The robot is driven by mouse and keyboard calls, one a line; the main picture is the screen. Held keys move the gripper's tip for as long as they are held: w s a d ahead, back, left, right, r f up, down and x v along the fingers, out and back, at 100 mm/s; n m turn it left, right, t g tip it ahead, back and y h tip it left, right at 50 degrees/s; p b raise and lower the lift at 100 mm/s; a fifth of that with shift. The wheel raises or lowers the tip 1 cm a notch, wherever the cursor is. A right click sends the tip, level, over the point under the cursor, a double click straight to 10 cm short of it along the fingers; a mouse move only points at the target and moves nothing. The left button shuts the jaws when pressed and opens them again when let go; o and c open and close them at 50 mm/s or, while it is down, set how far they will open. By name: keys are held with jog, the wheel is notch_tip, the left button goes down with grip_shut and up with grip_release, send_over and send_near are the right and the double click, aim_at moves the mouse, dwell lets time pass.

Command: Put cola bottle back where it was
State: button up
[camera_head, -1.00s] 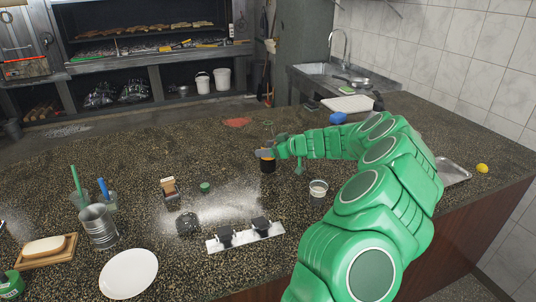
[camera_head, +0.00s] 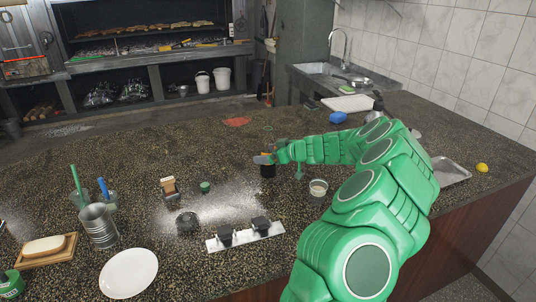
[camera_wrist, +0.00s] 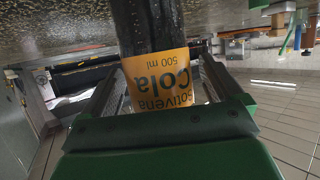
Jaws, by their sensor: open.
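The cola bottle (camera_head: 267,171) stands on the dark speckled counter, its dark lower part showing below my gripper in the head view. In the wrist view, the bottle's orange label (camera_wrist: 160,78) reads "Cola 500 ml" upside down, with dark bottle above it. My gripper (camera_head: 264,159) is at the bottle's label height, with its fingers on either side of the bottle. The jaws are open. My gripper hides much of the bottle's upper part in the head view, and I cannot tell whether a finger touches it.
A small cup (camera_head: 318,188) stands close right of the bottle, near my arm. A green cap (camera_head: 205,187), a wooden-topped object (camera_head: 168,186) and a socket strip (camera_head: 245,237) lie left and in front. A blue item (camera_head: 338,118) lies behind my arm.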

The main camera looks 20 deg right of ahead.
aim_at(273, 138)
jog(key=shift+d+r, duration=0.1)
jog(key=shift+r, duration=0.05)
jog(key=s+d+r, duration=0.1)
jog(key=r, duration=0.1)
jog(key=s+r, duration=0.1)
jog(key=r, duration=0.2)
jog(key=s+d+r, duration=0.1)
jog(key=r, duration=0.1)
jog(key=shift+s+d+r, duration=0.25)
jog(key=shift+s+d, duration=0.05)
jog(key=shift+d, duration=0.05)
jog(key=shift+r, duration=0.7)
